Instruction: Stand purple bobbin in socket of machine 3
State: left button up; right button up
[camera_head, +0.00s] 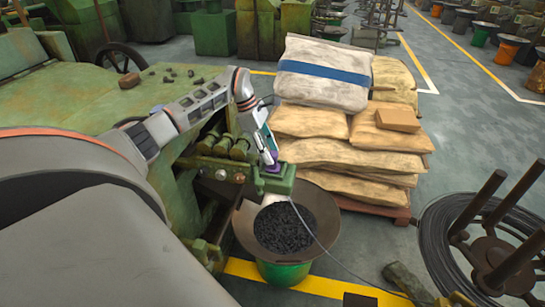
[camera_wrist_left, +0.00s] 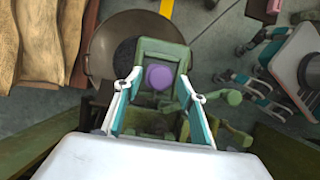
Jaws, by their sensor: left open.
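The purple bobbin (camera_wrist_left: 159,77) stands at the green socket block (camera_wrist_left: 160,48) of the machine, its round purple top facing the camera in the left wrist view. In the head view a small bit of the bobbin (camera_head: 268,158) shows just above the green block (camera_head: 275,181). My left gripper (camera_head: 266,148) is open over the block. In the left wrist view its two teal fingers are spread on either side of the bobbin, with gaps visible. How deep the bobbin sits is hidden. My right gripper (camera_wrist_left: 245,75) seems to show at the right of the wrist view; its fingers are unclear.
A wide brown pan (camera_head: 325,232) of dark pieces sits below the block on a green drum (camera_head: 284,273). Stacked sacks (camera_head: 345,155) stand just beyond on a pallet. The green machine body (camera_head: 75,105) fills the left. A wire coil reel (camera_head: 490,240) stands at right.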

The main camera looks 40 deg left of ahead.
pick_arm(q)
jog(key=v, duration=0.9)
jog(key=shift+r, duration=0.25)
